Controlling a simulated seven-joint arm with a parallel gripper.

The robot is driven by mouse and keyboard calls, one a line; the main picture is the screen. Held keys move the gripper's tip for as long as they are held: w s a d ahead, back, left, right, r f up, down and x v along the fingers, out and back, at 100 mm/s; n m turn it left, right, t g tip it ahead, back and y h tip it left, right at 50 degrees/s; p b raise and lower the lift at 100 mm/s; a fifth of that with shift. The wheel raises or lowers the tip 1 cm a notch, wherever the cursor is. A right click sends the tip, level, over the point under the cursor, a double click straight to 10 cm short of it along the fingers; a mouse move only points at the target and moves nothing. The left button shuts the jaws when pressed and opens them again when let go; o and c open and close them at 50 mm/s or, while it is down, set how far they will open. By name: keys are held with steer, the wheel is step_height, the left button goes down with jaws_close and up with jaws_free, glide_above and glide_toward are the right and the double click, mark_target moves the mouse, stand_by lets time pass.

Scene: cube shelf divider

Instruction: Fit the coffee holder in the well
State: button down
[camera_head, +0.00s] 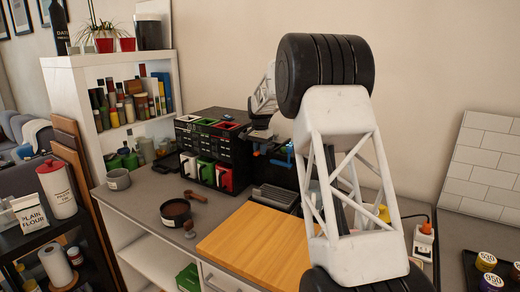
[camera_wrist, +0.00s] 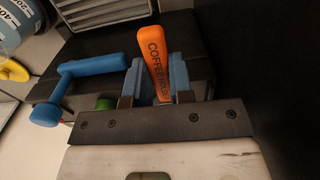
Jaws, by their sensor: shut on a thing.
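The coffee holder (camera_wrist: 156,50) shows in the wrist view as an orange handle with dark lettering that begins "COFFEE". My gripper (camera_wrist: 154,82) is shut on it, with a blue-grey finger on each side. The handle leans slightly and its upper end sticks out beyond the fingers. In the head view my gripper (camera_head: 259,132) is small, behind my large white arm link, over dark equipment at the back of the counter. A dark block (camera_wrist: 75,52) lies beyond and beneath the fingers in the wrist view. I cannot make out the well or whether the holder touches it.
A blue handle (camera_wrist: 95,66) sticks out left of my gripper, close to the finger. Black drawers (camera_head: 212,140) with coloured containers stand left of the gripper. A wooden board (camera_head: 245,238), dark round bowl (camera_head: 176,211) and grey cup (camera_head: 118,179) are on the counter.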

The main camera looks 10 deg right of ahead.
steer(key=shift+f, duration=0.9)
steer(key=c, duration=0.9)
jaws_free()
steer(key=shift+c, duration=0.2)
steer(key=shift+r, duration=0.1)
steer(key=shift+r, duration=2.35)
